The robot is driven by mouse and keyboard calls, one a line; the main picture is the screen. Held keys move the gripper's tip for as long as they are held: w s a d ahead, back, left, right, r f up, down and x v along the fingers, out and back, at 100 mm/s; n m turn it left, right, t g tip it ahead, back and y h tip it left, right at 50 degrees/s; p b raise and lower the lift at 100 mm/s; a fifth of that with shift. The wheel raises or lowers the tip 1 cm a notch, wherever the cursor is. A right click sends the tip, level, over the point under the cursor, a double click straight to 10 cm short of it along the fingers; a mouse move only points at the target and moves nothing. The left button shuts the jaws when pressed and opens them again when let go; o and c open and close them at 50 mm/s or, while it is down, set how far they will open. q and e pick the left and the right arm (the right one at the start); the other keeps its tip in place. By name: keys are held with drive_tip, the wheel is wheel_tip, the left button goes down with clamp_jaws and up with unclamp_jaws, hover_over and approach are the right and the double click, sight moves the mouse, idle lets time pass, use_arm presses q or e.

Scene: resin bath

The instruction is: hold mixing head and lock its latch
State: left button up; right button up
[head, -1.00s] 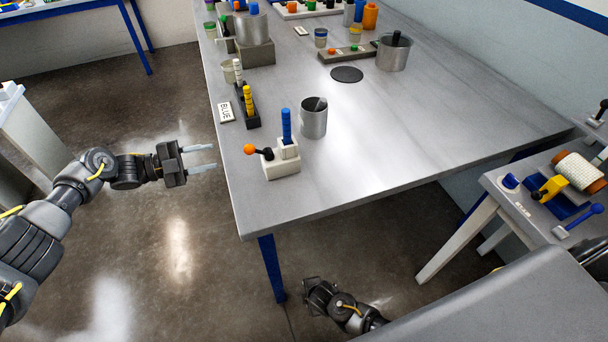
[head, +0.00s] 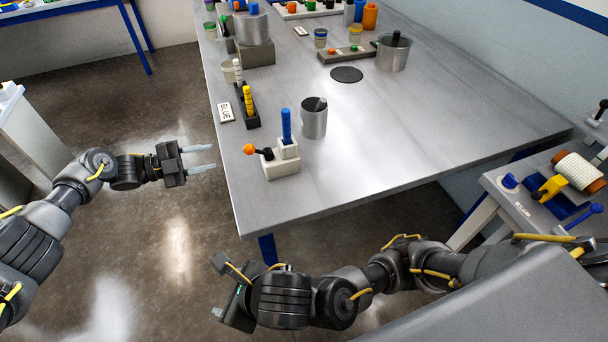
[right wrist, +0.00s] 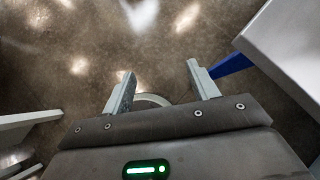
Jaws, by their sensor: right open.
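A white block (head: 281,168) with an upright blue grip (head: 287,127) stands near the table's front left corner and looks like the mixing head. A black lever with an orange knob (head: 249,149) sticks out from its left side and looks like the latch. My left gripper (head: 203,158) is open and empty, left of the knob and apart from it, beyond the table's edge. My right gripper (head: 224,288) is low in front of the table's near corner, apart from the block. In the right wrist view its fingers (right wrist: 162,84) are spread and empty over the floor.
A metal cup (head: 314,120) stands right behind the block. A metal pot (head: 394,54) stands farther back. The table's front right (head: 420,150) is clear.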

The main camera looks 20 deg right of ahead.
sight(292, 154)
drive_tip(key=w+d+m+t+h, duration=0.1)
drive_tip(key=w+d+m+t, duration=0.2)
drive_tip(key=w+d, duration=0.2)
drive_tip(key=w+d+f+m+t+h, duration=0.1)
drive_tip(key=w+d+m+t, duration=0.2)
drive_tip(key=w+d, duration=0.2)
drive_tip(key=w+d+m+t, duration=0.2)
drive_tip(key=w+d, duration=0.3)
drive_tip(key=w, duration=0.5)
drive_tip(key=shift+w+d+f+m+t+h, duration=0.25)
drive_tip(key=shift+m+t+h, duration=0.15)
drive_tip(key=shift+t, duration=0.3)
drive_tip(key=d+t+h, duration=0.1)
drive_tip(key=d, duration=0.1)
drive_tip(key=w+d+r+m+t+h, duration=0.1)
drive_tip(key=d, duration=0.2)
drive_tip(key=w+d+m+t+h, duration=0.1)
drive_tip(key=d, duration=0.1)
drive_tip(key=shift+w+d+r, duration=0.2)
drive_tip(key=shift+d+r, duration=0.15)
drive_tip(key=w, duration=1.1)
drive_tip(key=shift+s, duration=0.1)
drive_tip(key=c, duration=1.1)
